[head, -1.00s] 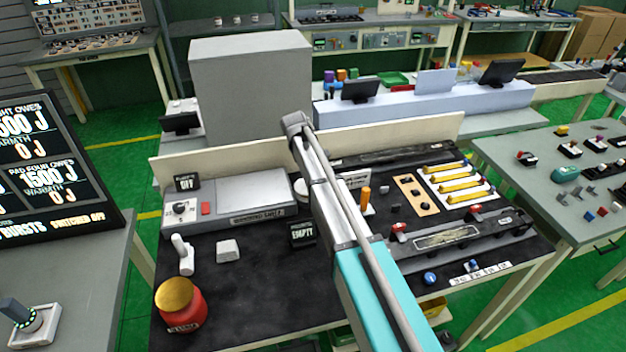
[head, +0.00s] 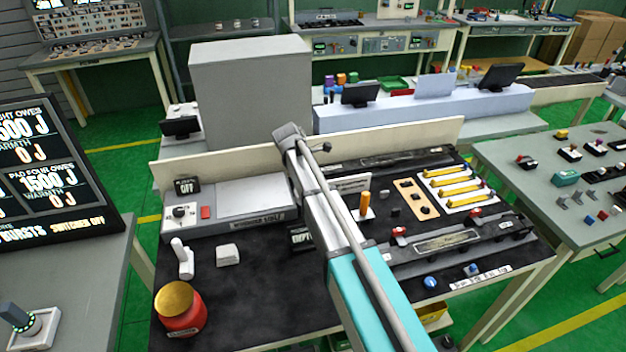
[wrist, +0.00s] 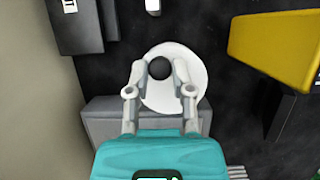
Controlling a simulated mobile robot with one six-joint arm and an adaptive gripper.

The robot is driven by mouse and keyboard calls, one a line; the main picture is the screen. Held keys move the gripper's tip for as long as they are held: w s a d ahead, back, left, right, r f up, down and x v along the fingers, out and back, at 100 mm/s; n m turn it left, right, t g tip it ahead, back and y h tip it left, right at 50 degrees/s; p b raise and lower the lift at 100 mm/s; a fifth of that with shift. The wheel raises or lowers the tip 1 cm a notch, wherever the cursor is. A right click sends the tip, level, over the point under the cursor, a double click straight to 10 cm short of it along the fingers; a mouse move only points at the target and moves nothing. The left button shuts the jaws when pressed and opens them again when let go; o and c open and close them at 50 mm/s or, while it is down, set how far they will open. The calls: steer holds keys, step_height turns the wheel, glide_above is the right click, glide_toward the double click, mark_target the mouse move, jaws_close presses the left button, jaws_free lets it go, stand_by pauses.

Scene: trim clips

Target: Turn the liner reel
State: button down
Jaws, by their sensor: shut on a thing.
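In the wrist view the liner reel, a white disc (wrist: 187,93), lies on the dark bench top with a dark round hub (wrist: 159,68) near its upper middle. My gripper (wrist: 160,72) is over the reel, its two grey fingers on either side of the hub and shut on it. The parts below the fingertips are hidden. In the head view my arm covers the reel and the gripper, so neither can be seen there.
A grey block (wrist: 97,120) lies close beside the reel, partly behind my gripper. A yellow part (wrist: 272,45) stands at the upper right of the wrist view. In the head view, a grey machine (head: 250,208) and a red jar (head: 180,318) are left of my arm.

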steer(key=n, duration=0.2)
steer(key=n+t+y, duration=0.1)
steer(key=n, duration=0.1)
steer(key=a+n+t, duration=0.1)
steer(key=n, duration=0.1)
steer(key=shift+w+y, duration=0.2)
steer(key=shift+y, duration=0.1)
steer(key=n+y, duration=0.1)
steer(key=n, duration=0.2)
steer(key=a+n+t+y, duration=0.1)
steer(key=n, duration=0.3)
steer(key=shift+a, duration=0.2)
steer(key=shift+c, duration=2.4)
jaws_free()
steer(key=shift+r, duration=0.1)
